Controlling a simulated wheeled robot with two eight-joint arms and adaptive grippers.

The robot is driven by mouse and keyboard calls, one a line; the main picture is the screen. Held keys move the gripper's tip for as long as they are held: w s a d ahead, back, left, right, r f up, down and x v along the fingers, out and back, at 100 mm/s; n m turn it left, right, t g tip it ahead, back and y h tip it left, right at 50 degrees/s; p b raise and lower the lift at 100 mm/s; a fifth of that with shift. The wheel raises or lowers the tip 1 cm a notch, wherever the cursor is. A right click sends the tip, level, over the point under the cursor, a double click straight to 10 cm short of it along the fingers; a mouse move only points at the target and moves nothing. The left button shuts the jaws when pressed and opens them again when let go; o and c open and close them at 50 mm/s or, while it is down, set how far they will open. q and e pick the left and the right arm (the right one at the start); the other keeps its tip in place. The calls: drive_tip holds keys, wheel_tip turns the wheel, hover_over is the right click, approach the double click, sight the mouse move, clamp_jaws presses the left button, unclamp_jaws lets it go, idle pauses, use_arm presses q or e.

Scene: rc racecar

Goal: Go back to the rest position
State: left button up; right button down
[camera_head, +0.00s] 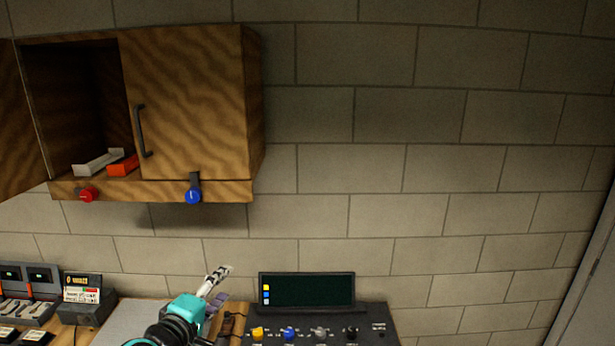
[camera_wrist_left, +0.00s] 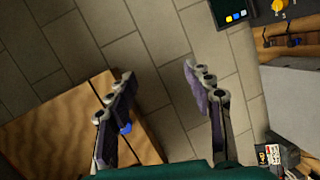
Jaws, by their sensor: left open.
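My left gripper (camera_head: 219,284) is raised over the counter, just left of the dark screen, and points up toward the wall. In the left wrist view its two fingers (camera_wrist_left: 160,95) are spread wide with nothing between them. They point at the block wall, with the cabinet behind the finger on the left. My right gripper is not in either view.
A wooden wall cabinet (camera_head: 190,105) hangs at upper left, its left door open. Red (camera_head: 86,195) and blue (camera_head: 193,196) knobs sit below it. A control console (camera_head: 320,325) with a screen (camera_head: 306,290) stands right of my gripper. A small box (camera_head: 83,290) stands left.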

use_arm(q)
drive_tip(key=s+d+f+m+g+b, duration=0.1)
drive_tip(key=s+d+f+m+b, duration=0.2)
drive_tip(key=f, duration=0.4)
drive_tip(key=s+d+f+m+g+b, duration=0.2)
drive_tip(key=s+f+b, duration=0.1)
drive_tip(key=f, duration=0.4)
drive_tip(key=s+a+f+m+g+y+b, duration=0.1)
drive_tip(key=s+f+m+b, duration=0.3)
drive_tip(key=f, duration=0.7)
drive_tip(key=s+a+f+m+g+y+b, duration=0.1)
drive_tip(key=s+f+m+g+y+b, duration=0.1)
drive_tip(key=s+f+m+g+b, duration=0.2)
drive_tip(key=s+f+b, duration=0.3)
drive_tip(key=s+f, duration=0.2)
drive_tip(key=f, duration=0.3)
drive_tip(key=shift+s+a+f+m, duration=0.25)
drive_tip(key=shift+s+a+m, duration=0.05)
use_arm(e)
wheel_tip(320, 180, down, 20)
